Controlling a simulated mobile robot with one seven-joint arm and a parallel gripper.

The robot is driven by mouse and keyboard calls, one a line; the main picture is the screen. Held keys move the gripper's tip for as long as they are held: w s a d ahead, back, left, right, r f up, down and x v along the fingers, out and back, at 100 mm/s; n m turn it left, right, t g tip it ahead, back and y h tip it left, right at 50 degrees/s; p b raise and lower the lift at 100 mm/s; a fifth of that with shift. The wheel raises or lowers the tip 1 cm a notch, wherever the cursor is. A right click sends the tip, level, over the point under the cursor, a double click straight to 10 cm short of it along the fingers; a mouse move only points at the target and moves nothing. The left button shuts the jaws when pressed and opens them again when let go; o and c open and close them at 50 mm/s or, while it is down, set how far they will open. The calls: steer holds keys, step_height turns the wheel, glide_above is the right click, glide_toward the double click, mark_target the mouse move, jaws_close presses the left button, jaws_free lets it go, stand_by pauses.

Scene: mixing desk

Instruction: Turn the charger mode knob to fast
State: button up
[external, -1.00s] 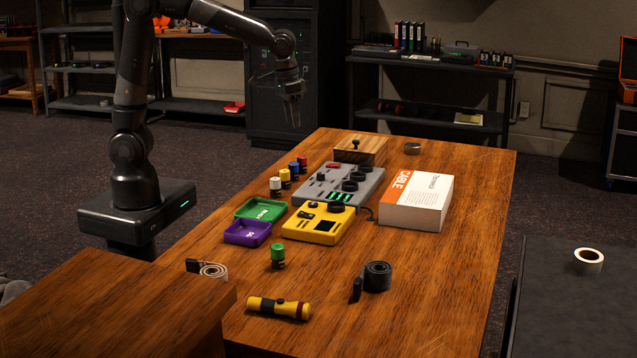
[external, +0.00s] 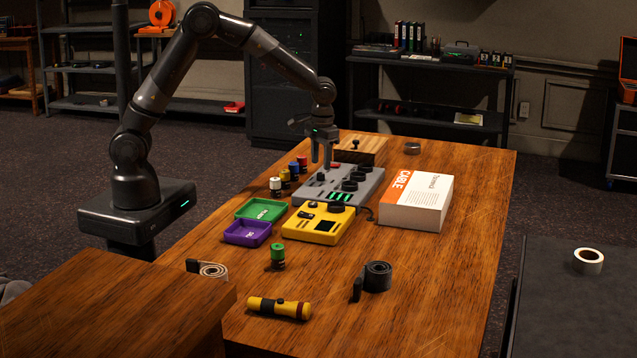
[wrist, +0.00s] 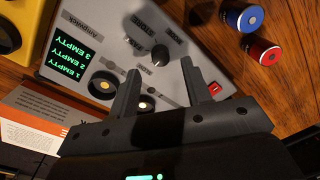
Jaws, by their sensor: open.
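The grey charger (external: 353,181) sits on the wooden table; its green display (wrist: 80,62) reads EMPTY on several lines in the wrist view. Which label the knob points at cannot be told. My gripper (wrist: 160,67) is open and empty. In the wrist view its two fingers reach toward the knob, one on each side of it in the picture, with no clear contact. In the external view my gripper (external: 321,164) points down over the charger's left part.
A red switch (wrist: 214,89) and round black bays (wrist: 103,85) are on the charger. Red (wrist: 265,53) and blue (wrist: 243,17) batteries stand close by.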

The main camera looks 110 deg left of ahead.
mark_target(321, 174)
steer(key=shift+f, duration=1.95)
steer(key=shift+c, duration=0.4)
jaws_close()
